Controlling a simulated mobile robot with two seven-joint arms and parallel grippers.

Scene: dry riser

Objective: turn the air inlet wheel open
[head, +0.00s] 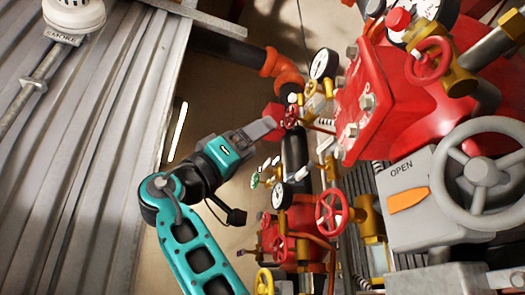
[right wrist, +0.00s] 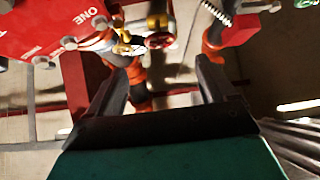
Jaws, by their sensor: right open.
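A small dark red wheel (head: 290,117) on a brass valve (head: 317,103) is just beyond the fingertips of my right gripper (head: 268,128). In the right wrist view, a small red wheel (right wrist: 158,40) on a brass valve (right wrist: 128,45) appears above the gap between the open fingers (right wrist: 168,68). The jaws are empty and apart from it. No label marks which wheel is the air inlet. Other red wheels are a spoked one (head: 331,212) lower down and one at the upper right (head: 428,60). My left gripper is not in view.
A red valve body (head: 362,105) and a grey box marked OPEN (head: 408,190) with a large grey wheel (head: 487,172) stand at right. Gauges (head: 323,64) and pipes crowd the middle. Corrugated grey metal (head: 85,150) fills the left. Floor shows between.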

